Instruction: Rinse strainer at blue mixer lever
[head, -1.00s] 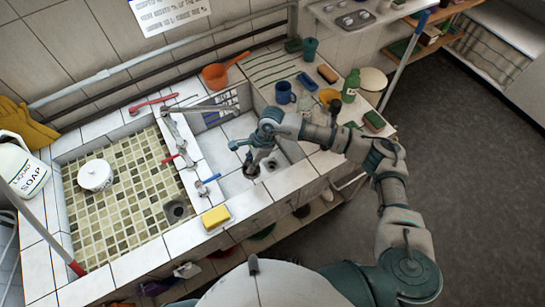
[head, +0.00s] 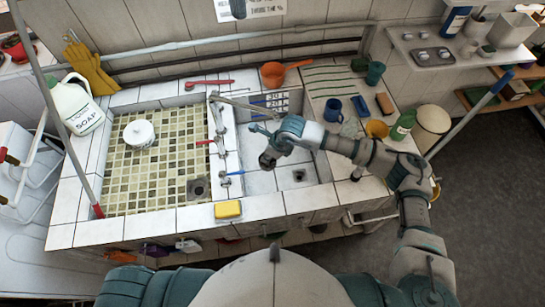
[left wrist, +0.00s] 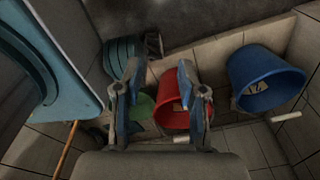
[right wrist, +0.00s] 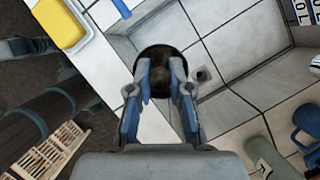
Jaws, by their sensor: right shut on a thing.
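My right gripper (head: 265,145) is shut on the dark round strainer (head: 267,161) and holds it above the left part of the small right basin. In the right wrist view the strainer (right wrist: 158,54) sits between the closed fingertips (right wrist: 160,75), which hide part of it. The blue mixer lever (head: 234,173) is on the tiled divider, left of and slightly below the strainer. The grey spout (head: 245,103) reaches over the back of the basin. I see no water running. The basin's drain (head: 299,175) is uncovered. My left gripper (left wrist: 158,88) is open and empty.
A yellow sponge (head: 228,210) lies on the front ledge. A red lever (head: 205,142) is on the divider. A lidded white pot (head: 139,133) stands in the large left basin. A blue mug (head: 333,109) and green bottle (head: 402,125) stand right. Buckets (left wrist: 264,78) are near my left gripper.

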